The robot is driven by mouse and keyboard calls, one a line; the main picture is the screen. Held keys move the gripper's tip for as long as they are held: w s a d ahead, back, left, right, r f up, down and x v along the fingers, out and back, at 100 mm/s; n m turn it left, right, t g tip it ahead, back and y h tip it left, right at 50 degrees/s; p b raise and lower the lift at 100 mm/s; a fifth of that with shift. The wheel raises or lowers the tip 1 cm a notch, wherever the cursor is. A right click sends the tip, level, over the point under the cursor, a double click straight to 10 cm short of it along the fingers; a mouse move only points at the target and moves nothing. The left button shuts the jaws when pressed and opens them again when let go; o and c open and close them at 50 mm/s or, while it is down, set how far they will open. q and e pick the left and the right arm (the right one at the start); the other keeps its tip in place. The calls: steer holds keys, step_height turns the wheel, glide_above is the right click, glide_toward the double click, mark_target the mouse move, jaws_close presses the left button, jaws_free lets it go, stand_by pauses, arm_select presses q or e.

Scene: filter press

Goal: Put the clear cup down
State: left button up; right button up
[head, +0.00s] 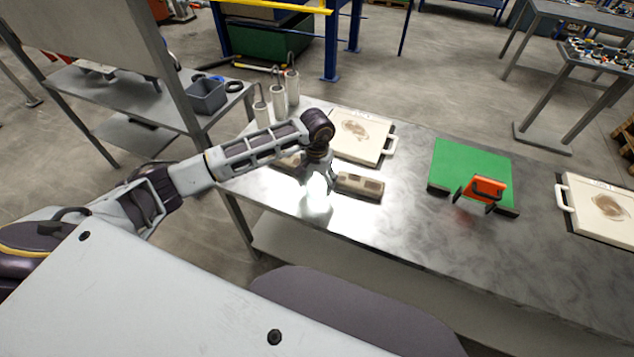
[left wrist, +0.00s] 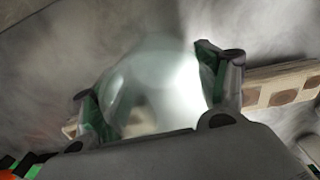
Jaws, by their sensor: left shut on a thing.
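The clear cup (left wrist: 150,85) is between the two fingers of my left gripper (left wrist: 155,95) in the left wrist view, and the fingers are shut on it. In the head view my left gripper (head: 318,185) points down over the left part of the metal table (head: 400,215). The cup is hard to make out there against a bright glare below the fingers. I cannot tell whether its base touches the table. My right gripper is not in view.
A white tray (head: 388,146) with a brown stain lies behind the gripper. Several pale cylinders (head: 278,100) stand at the table's back left corner.

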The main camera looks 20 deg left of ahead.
arm_select(q)
steer(key=shift+f, duration=0.45)
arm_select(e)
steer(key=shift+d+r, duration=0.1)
arm_select(q)
steer(key=shift+f, duration=0.1)
steer(key=o, duration=1)
steer(key=shift+c, duration=0.2)
steer(key=o, duration=0.5)
steer(key=shift+c, duration=0.2)
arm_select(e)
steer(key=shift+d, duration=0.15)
